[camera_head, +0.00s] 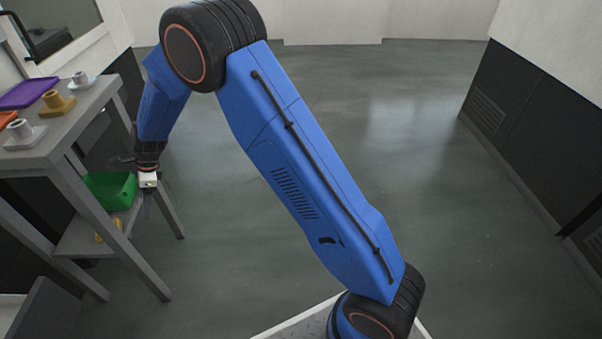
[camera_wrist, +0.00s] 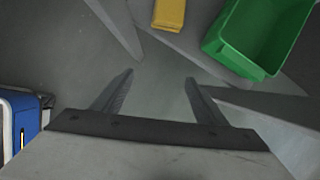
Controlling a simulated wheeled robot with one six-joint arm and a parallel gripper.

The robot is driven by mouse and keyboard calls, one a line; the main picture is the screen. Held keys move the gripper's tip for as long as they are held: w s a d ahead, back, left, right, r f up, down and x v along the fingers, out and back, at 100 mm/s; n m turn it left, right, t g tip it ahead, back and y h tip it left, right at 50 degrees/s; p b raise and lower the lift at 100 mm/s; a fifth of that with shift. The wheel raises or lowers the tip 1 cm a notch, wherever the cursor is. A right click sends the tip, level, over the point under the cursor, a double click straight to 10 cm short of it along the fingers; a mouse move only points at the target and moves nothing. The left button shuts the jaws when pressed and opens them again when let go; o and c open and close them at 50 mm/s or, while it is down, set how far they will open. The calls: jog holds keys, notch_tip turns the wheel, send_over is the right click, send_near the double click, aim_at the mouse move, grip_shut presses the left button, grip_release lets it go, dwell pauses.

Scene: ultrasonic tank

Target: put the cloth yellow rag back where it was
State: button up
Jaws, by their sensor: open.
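A yellow rag (camera_wrist: 169,14) shows at the top of the wrist view, lying on the lower shelf of the grey table. In the head view the yellow rag (camera_head: 108,231) is on that shelf below the green bin, partly hidden by a table leg. My gripper (camera_head: 148,200) is beside the right end of the table, near the green bin. In the wrist view my gripper (camera_wrist: 151,88) has its two fingers apart with nothing between them, pointing down past the shelf edge. The rag is apart from the fingers.
A green bin (camera_head: 110,190) stands by the shelf (camera_head: 80,240), close to my gripper. The grey table (camera_head: 75,128) has legs near my arm; its top holds a purple tray (camera_head: 28,92) and several small fittings. The floor (camera_head: 300,110) to the right is clear.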

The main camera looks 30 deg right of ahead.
jog(key=s+d+r+n+t+h, duration=0.1)
jog(key=s+d+r+n, duration=0.4)
jog(key=d+r, duration=0.75)
jog(key=s+d+r+n+t, duration=0.1)
jog(key=s+d+r+n, duration=0.3)
jog(key=s+d+r, duration=0.65)
jog(key=s+d+r+n+t+h, duration=0.1)
jog(key=s+d+n, duration=0.3)
jog(key=s+d, duration=0.8)
jog(key=s+d+r+n+t+h, duration=0.1)
jog(key=s+d+r+n+h, duration=0.1)
jog(key=s+d, duration=0.9)
jog(key=s+r+n, duration=0.1)
jog(key=s+n, duration=0.1)
jog(key=shift+d+n+t, duration=0.35)
jog(key=shift+n+t, duration=0.05)
jog(key=shift+s, duration=0.1)
jog(key=shift+c, duration=0.5)
